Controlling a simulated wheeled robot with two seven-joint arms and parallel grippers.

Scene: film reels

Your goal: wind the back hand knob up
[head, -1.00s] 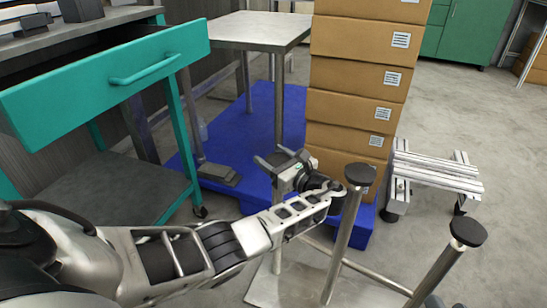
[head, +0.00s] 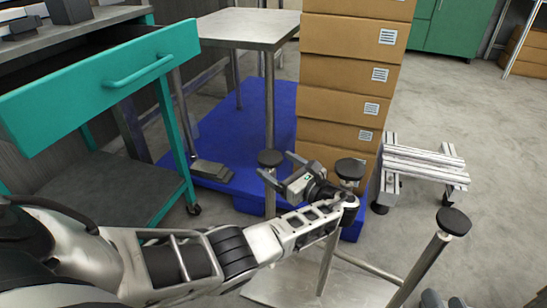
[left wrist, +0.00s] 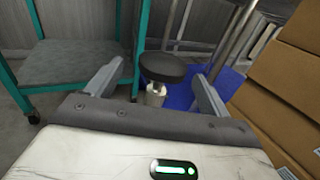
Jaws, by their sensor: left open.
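The back hand knob (head: 270,158) is a black round disc on a metal stem, just beyond my left gripper (head: 278,166). In the left wrist view the knob (left wrist: 162,67) shows between and beyond the two open fingers (left wrist: 160,74), with a pale stem below it. The fingers are apart and no contact shows. Two more black-topped posts stand nearer: a middle one (head: 350,169) behind my left wrist and a front one (head: 453,221) at the right. Grey tips of what looks like my right gripper (head: 443,300) show at the bottom edge; their opening is unclear.
A teal cart with an open drawer (head: 110,82) stands at the left. A small aluminium frame (head: 425,165) stands right of the boxes.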

